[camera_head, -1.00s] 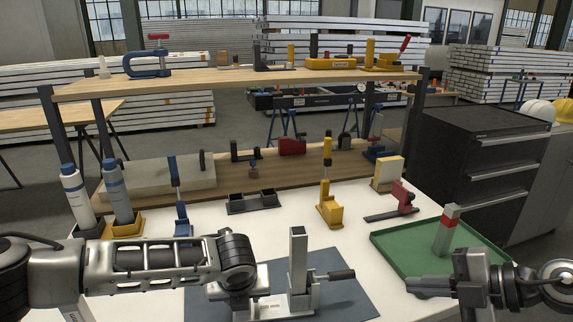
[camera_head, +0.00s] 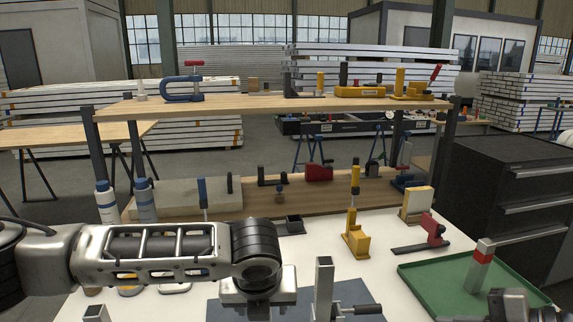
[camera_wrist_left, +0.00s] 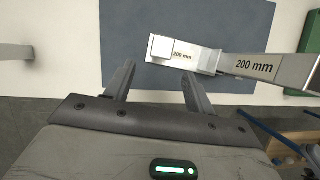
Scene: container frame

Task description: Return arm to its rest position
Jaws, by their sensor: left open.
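My left arm (camera_head: 150,252) comes in from the left and reaches over the white table (camera_head: 305,245). Its wrist is bent down in the head view and the fingers are hidden there. In the left wrist view my left gripper (camera_wrist_left: 158,85) is open, with nothing between its fingers, above the blue-grey mat (camera_wrist_left: 130,45). A metal clamp with an upright post (camera_head: 324,285) stands on the mat; in the left wrist view its parts marked "200 mm" (camera_wrist_left: 255,66) lie beyond the fingers. Of my right arm only a part (camera_head: 510,304) shows at the lower right; its fingers cannot be made out.
A green tray (camera_head: 425,278) with a red-banded metal post (camera_head: 482,265) lies at the right. A yellow clamp (camera_head: 356,240), a red clamp (camera_head: 432,232) and white bottles (camera_head: 107,203) stand farther back. A wooden shelf (camera_head: 270,103) spans the rear. A dark drawer cabinet stands right.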

